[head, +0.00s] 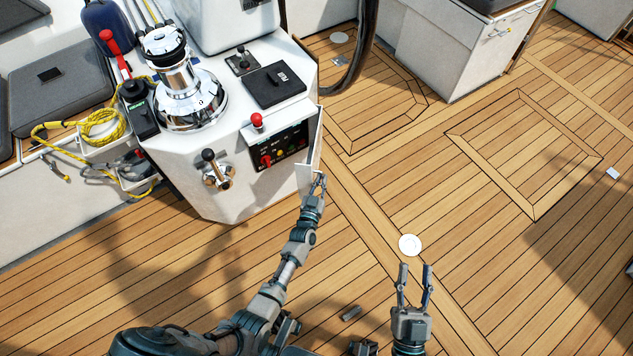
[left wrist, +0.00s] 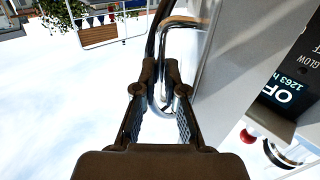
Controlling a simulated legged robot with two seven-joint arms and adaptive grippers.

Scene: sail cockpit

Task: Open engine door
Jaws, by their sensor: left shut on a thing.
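The engine door is a white panel (head: 306,176) at the right edge of the white console. It stands out from the console's dark control panel (head: 282,147), which is exposed. In the left wrist view the door (left wrist: 216,65) runs up along the right of my gripper, with a chrome loop handle (left wrist: 186,21) on it. My left gripper (head: 319,183) is at the door's outer edge, and in the left wrist view its fingertips (left wrist: 159,82) close around the handle. The exact contact is partly hidden by the fingers. My right gripper (head: 415,272) is open and empty above the deck.
The console carries a chrome winch (head: 180,85), a red-knobbed lever (head: 257,121) and a side lever (head: 212,165). Yellow rope (head: 92,127) hangs at the left. A white disc (head: 410,245) lies on the wooden deck.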

